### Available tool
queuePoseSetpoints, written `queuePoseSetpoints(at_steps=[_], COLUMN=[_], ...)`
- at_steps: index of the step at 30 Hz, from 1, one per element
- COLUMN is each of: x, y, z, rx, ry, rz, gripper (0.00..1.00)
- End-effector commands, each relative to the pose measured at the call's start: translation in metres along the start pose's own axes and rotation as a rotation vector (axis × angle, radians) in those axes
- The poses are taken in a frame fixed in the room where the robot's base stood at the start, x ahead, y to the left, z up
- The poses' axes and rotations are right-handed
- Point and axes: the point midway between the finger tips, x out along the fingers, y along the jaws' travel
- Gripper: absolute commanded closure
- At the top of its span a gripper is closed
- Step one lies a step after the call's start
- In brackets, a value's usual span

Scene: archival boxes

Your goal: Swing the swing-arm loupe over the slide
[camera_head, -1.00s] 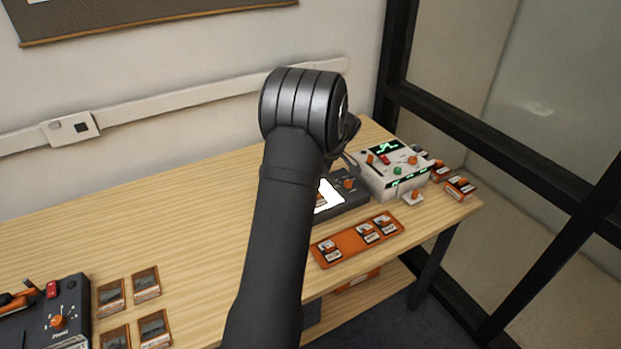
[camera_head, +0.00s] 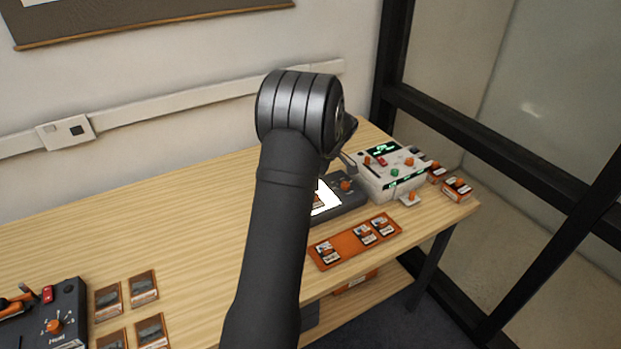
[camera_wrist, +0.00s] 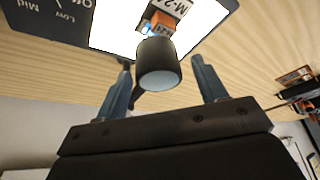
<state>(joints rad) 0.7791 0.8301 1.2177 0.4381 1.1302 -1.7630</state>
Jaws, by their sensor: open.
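The swing-arm loupe (camera_wrist: 158,68) shows in the wrist view as a dark cylinder with a pale round face. My gripper (camera_wrist: 161,62) is open, with one finger on each side of the loupe; I cannot tell whether either touches it. The slide (camera_wrist: 165,20), with an orange part and a label starting "M-2", lies on the bright light panel (camera_wrist: 210,22), beside the loupe's upper end in the picture. In the head view the lit panel (camera_head: 327,199) shows partly behind my arm, which hides the loupe and most of the gripper.
A pale instrument box (camera_head: 391,176) with green displays stands right of the light panel. An orange tray (camera_head: 345,246) with several small labelled pieces lies in front. A dark control box (camera_head: 62,318) and several cards (camera_head: 143,288) are at left. The middle left tabletop (camera_head: 150,230) is clear.

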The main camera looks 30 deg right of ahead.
Motion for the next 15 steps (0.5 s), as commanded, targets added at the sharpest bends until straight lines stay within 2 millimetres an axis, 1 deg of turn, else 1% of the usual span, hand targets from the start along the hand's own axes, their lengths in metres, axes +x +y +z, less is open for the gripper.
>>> queuePoseSetpoints(at_steps=[5, 15], x=[-0.029, -0.112], y=[0.001, 0.001], z=[0.0, 0.0], rx=[0.001, -0.002], ry=[0.0, 0.0], rz=[0.005, 0.005], gripper=[0.35, 0.35])
